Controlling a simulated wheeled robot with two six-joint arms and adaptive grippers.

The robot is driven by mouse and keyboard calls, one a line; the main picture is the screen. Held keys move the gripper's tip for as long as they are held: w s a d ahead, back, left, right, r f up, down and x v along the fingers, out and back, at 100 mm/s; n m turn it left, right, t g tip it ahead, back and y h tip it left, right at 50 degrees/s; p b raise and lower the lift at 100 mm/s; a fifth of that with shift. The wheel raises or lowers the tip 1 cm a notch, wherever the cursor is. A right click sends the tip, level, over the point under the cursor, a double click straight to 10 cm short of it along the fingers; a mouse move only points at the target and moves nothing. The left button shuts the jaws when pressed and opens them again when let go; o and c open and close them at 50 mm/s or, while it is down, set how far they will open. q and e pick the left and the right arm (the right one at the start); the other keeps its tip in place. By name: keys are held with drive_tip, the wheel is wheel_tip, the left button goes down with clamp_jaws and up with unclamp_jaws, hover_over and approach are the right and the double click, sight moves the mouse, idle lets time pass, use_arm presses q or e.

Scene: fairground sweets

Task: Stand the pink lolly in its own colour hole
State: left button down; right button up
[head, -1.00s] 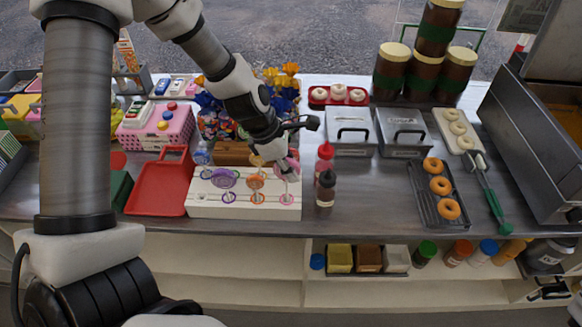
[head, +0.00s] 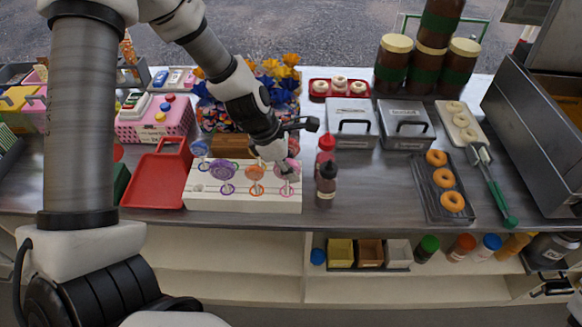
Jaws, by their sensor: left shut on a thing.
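A white stand (head: 200,198) with coloured rings sits at the front of the counter. A purple lolly (head: 222,169) and an orange lolly (head: 255,173) show over their like-coloured rings. My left gripper (head: 284,166) is shut on the pink lolly (head: 290,173) at the stand's right end, over the pink ring (head: 286,190). The fingers partly hide the lolly, and I cannot tell whether its stick is in the hole. A blue lolly (head: 199,149) shows behind the stand's left part. My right gripper (head: 548,290) is partly visible at the lower right edge; its jaws are unclear.
A red squeeze bottle (head: 325,150) and a dark bottle (head: 326,184) stand close to the right of the stand. A red tray (head: 152,185) lies to its left. Metal boxes (head: 351,125) stand behind right.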

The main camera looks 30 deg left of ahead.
use_arm(q)
drive_tip(key=shift+f, duration=0.1)
drive_tip(key=shift+c, duration=2.3)
unclamp_jaws()
wheel_tip(320, 180, up, 9)
drive_tip(key=p, duration=1)
